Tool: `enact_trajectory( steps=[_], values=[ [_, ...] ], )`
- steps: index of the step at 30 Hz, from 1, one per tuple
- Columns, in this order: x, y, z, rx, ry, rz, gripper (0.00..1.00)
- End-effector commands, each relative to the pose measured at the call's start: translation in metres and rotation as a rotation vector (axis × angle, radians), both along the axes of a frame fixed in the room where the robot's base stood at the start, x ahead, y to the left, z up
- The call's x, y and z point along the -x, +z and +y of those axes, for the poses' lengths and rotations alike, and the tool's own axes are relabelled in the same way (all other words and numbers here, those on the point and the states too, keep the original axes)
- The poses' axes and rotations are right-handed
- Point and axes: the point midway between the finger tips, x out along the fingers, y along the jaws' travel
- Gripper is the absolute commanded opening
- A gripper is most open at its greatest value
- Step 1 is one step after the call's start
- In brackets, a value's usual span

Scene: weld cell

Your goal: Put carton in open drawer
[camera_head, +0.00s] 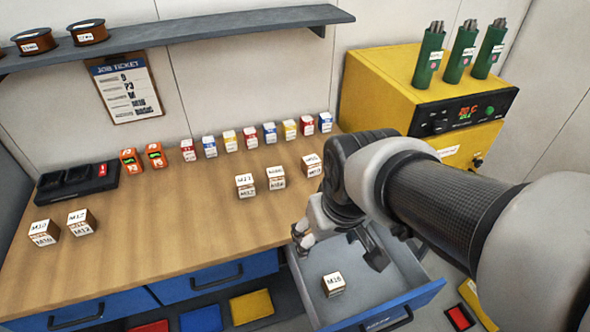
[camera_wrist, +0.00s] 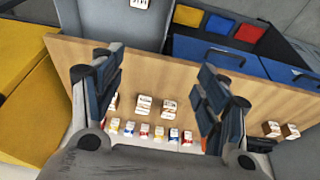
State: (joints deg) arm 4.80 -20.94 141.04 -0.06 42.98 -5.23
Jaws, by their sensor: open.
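The open drawer (camera_head: 394,255) is pulled out below the bench at the right. A small white-and-brown carton (camera_head: 334,284), its label reading like M16, rests on the drawer floor. The drawer (camera_wrist: 115,28) and the edge of that carton (camera_wrist: 139,4) show at the top of the wrist view. My gripper (camera_head: 340,246) is above the back part of the drawer by the bench edge, apart from the carton. In the wrist view my gripper (camera_wrist: 155,85) has its fingers wide apart with nothing between them. Other cartons (camera_head: 245,185) stand on the bench, several in all.
A row of small coloured boxes (camera_head: 249,138) stands along the back of the bench (camera_head: 170,205). A yellow machine (camera_head: 390,95) with green cylinders (camera_head: 429,55) is at the right. A black charger (camera_head: 77,184) sits at the left. Coloured bins (camera_head: 251,307) lie below the bench.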

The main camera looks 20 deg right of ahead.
Motion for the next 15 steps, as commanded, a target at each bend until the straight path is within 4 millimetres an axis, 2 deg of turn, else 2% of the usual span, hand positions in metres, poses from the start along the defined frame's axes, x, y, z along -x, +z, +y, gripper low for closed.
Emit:
enact_trajectory(
  steps=[1, 3, 7, 10, 15],
  values=[
    [0.014, 0.014, 0.006, -0.003, 0.003, -0.034, 0.68],
    [0.031, 0.027, 0.013, -0.009, 0.001, -0.061, 0.68],
    [0.056, 0.039, 0.020, -0.020, -0.002, -0.095, 0.68],
    [0.067, 0.043, 0.022, -0.024, -0.003, -0.109, 0.68],
    [0.071, 0.045, 0.023, -0.027, -0.006, -0.113, 0.68]
  ],
)
